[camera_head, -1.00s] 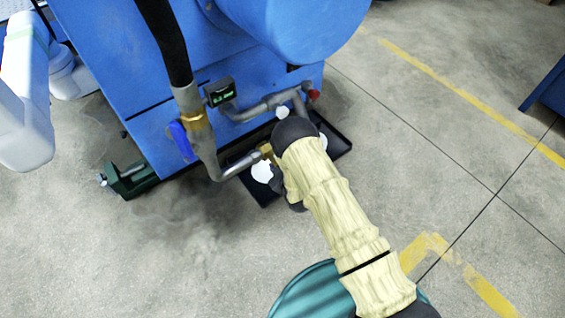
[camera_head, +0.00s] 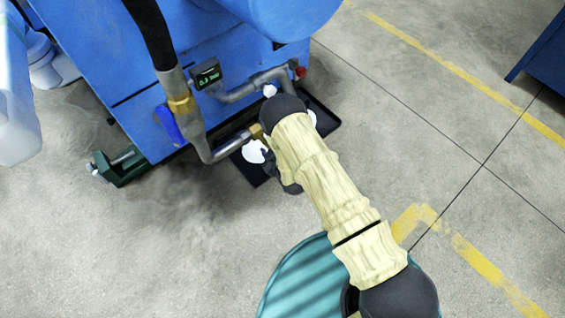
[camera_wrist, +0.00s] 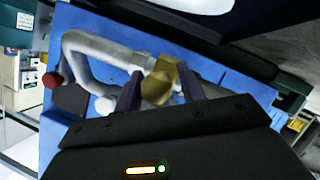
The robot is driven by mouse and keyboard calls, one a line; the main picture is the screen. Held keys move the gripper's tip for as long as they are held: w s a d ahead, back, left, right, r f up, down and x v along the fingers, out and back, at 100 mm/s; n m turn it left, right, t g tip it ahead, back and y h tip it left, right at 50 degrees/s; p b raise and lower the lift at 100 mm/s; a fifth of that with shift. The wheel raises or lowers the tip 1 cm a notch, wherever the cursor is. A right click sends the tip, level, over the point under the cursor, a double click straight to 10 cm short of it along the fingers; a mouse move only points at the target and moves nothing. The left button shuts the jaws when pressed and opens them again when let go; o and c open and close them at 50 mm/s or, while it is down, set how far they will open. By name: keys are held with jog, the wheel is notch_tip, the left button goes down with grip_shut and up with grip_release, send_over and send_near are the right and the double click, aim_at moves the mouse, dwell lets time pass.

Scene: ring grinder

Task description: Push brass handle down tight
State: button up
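The brass handle (camera_wrist: 160,82) is in the wrist view, on the grey pipework at the blue machine. It sits between the two dark fingers of my gripper (camera_wrist: 161,92), which appear to touch it on both sides. In the head view a small part of the brass (camera_head: 256,131) shows at the end of the bent grey pipe, beside my dark wrist. My arm hides my fingers and the rest of the brass there.
A black tray (camera_head: 322,108) with white patches lies on the floor below. A green foot (camera_head: 125,170) stands left. A teal drum (camera_head: 290,285) is in front; the floor around is clear.

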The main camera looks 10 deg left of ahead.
jog(key=p+v, duration=0.7)
jog(key=v, duration=0.8)
jog(key=shift+s, duration=0.15)
jog(key=shift+r, duration=0.1)
jog(key=w+d+r+m+g+h+p, duration=0.1)
jog(key=w+d+r+m+h+p, duration=0.3)
jog(key=w+r, duration=0.7)
jog(key=d+r+m+g+h+p, duration=0.1)
jog(key=d+r+m+p, duration=0.1)
jog(key=d+r, duration=0.35)
jog(key=d+r+m+g+h+p, duration=0.1)
jog(key=d+r+m, duration=0.1)
jog(key=r, duration=0.7)
jog(key=s+d+r+m+g+h+p, duration=0.1)
jog(key=s+d+r+m+g+p, duration=0.1)
jog(key=s+d+r, duration=0.35)
jog(key=s+d+r+m+g+h+p, duration=0.1)
jog(key=s+d+r+m+g+p, duration=0.15)
jog(key=s+r, duration=0.55)
jog(key=s+d+r+m+g+h+p, duration=0.15)
jog(key=s+d+r, duration=0.3)
jog(key=r, duration=0.45)
notch_tip(320, 180, up, 38)
jog(key=p, duration=3.7)
jog(key=shift+w+m+t+y, duration=0.25)
jog(key=shift+m+t+y, duration=0.05)
jog(key=shift+m+y, duration=0.15)
